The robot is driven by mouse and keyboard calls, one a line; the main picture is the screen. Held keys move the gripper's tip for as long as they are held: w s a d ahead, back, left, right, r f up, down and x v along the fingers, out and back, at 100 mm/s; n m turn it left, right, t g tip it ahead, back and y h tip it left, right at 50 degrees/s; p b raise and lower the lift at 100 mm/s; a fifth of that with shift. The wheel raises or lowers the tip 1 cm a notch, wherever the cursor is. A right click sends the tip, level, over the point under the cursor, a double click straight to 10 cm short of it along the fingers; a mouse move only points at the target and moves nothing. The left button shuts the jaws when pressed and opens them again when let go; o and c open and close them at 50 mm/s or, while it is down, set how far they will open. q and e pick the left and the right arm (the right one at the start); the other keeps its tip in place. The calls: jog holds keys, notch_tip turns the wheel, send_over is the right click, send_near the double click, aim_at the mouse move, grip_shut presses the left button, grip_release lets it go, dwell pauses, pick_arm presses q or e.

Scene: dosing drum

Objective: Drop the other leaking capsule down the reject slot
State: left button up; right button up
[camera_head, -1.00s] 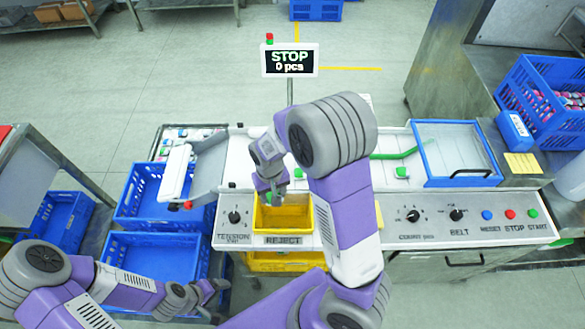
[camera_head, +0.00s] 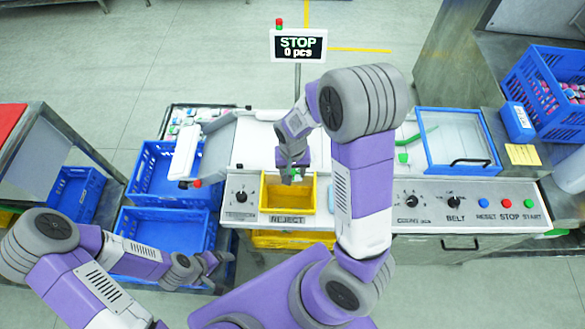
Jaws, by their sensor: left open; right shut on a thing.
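My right gripper (camera_head: 291,178) hangs just above the back of the yellow reject bin (camera_head: 308,212), marked REJECT on its front panel. It is shut on a small capsule, mostly hidden by the fingers; only a bit of green shows there. Another small green thing (camera_head: 403,157) sits on the white belt surface to the right, beyond my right arm. My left gripper (camera_head: 215,262) is open and empty, low in front of the blue crates at the left.
Blue crates (camera_head: 160,230) stand left of the machine. A clear-lidded blue-framed box (camera_head: 455,140) is at the right of the belt. Knobs and coloured buttons line the front panel (camera_head: 430,200).

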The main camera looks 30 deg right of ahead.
notch_tip(320, 180, down, 2)
jog(key=shift+b, duration=0.55)
pick_arm(q)
jog(key=shift+f, duration=0.85)
pick_arm(e)
jog(key=o, duration=1.1)
jog(key=shift+c, duration=0.2)
jog(key=shift+r, duration=0.1)
pick_arm(q)
jog(key=shift+r+p, duration=0.65)
jog(key=shift+p, duration=0.05)
pick_arm(e)
notch_tip(320, 180, up, 8)
jog(key=shift+f, duration=0.2)
jog(key=shift+f, duration=0.1)
